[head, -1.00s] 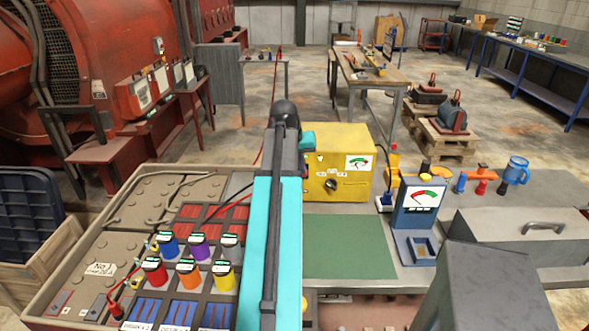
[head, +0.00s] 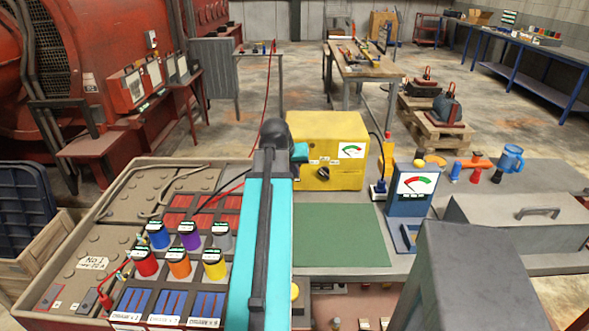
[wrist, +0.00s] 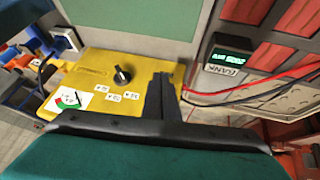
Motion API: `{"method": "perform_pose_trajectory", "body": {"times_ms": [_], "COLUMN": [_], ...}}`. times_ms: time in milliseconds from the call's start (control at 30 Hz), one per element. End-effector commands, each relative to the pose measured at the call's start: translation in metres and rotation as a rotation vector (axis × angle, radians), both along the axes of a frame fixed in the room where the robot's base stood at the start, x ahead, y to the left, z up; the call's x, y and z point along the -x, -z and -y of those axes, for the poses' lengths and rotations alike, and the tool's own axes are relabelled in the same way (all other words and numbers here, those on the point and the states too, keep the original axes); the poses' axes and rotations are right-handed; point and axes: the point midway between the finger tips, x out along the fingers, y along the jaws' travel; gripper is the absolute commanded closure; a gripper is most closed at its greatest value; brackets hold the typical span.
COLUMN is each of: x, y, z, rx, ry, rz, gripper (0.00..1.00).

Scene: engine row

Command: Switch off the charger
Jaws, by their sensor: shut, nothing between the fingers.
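The charger is a yellow box (head: 345,180) on the bench behind the green mat. Its front has a black knob (head: 323,173), small white labels and a dial with a needle in the green-to-red scale. In the wrist view the charger (wrist: 95,70) lies below me, and its knob (wrist: 122,75) stands left of the fingers. The knob's setting is too small to read. My gripper (wrist: 163,90) is shut and empty, over the charger's edge beside the knob, apart from it in the picture. In the head view my arm hides the fingers.
Red and black cables (wrist: 255,92) run beside the charger to the battery tray (head: 75,262), which holds several coloured jars. A blue gauge stand (head: 410,203) is right of the green mat (head: 340,236). A grey lidded box (head: 520,228) stands further right.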

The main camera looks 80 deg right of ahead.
Motion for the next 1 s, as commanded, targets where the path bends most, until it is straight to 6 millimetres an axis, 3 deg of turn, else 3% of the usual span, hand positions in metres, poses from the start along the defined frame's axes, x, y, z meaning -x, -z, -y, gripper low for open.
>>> {"method": "perform_pose_trajectory", "body": {"times_ms": [333,1000], "x": [0.001,0.001], "y": [0.029,0.031], "z": [0.001,0.001], "rx": [-0.001,0.0], "ry": [0.002,0.002], "rz": [0.0,0.0], "gripper": [1.0,1.0]}}
